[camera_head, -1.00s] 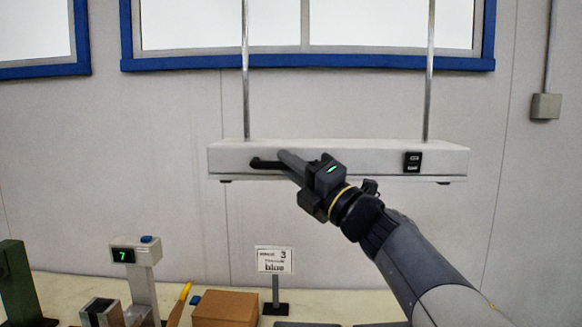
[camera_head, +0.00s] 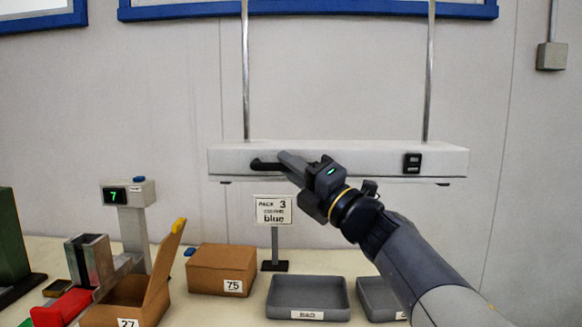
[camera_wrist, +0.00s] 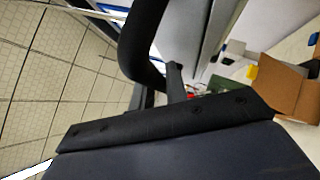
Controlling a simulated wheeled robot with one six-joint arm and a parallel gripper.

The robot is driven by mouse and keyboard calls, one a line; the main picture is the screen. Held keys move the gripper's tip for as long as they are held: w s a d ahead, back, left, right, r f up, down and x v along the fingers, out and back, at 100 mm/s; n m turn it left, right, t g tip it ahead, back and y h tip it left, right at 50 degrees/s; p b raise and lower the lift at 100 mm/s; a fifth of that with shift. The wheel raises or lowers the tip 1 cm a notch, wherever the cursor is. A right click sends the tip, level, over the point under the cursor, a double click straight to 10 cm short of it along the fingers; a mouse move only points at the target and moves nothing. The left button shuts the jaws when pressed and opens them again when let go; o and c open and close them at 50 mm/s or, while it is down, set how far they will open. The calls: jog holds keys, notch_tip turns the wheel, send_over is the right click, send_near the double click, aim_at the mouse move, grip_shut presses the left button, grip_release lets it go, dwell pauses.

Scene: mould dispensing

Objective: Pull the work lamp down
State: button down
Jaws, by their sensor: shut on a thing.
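The work lamp (camera_head: 360,160) is a long pale bar hung on two metal rods in front of the wall. A dark handle (camera_head: 262,164) sticks out of its front face at the left, and a black switch sits at its right. My gripper (camera_head: 290,162) is shut on the handle. In the wrist view the black handle (camera_wrist: 146,40) looms close at the top, and the lamp's pale body (camera_wrist: 192,30) shows behind it. The fingertips partly hide the handle in the head view.
Below the lamp, a bench holds a sign reading "PACK 3 blue" (camera_head: 273,211), a closed carton (camera_head: 221,271), an open carton (camera_head: 130,302), grey trays (camera_head: 308,297) and a display post (camera_head: 131,215) showing 7. The sign's top is close under the lamp.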

jog(key=shift+f+b, duration=0.3)
jog(key=shift+f, duration=0.55)
jog(key=shift+w+f, duration=0.1)
jog(key=c, duration=1.4)
grip_release()
jog(key=shift+r, duration=0.2)
jog(key=shift+d, duration=0.1)
jog(key=b+v, duration=0.1)
jog(key=v, duration=0.9)
jog(key=shift+s+d+f, duration=0.15)
jog(key=shift+s, duration=0.2)
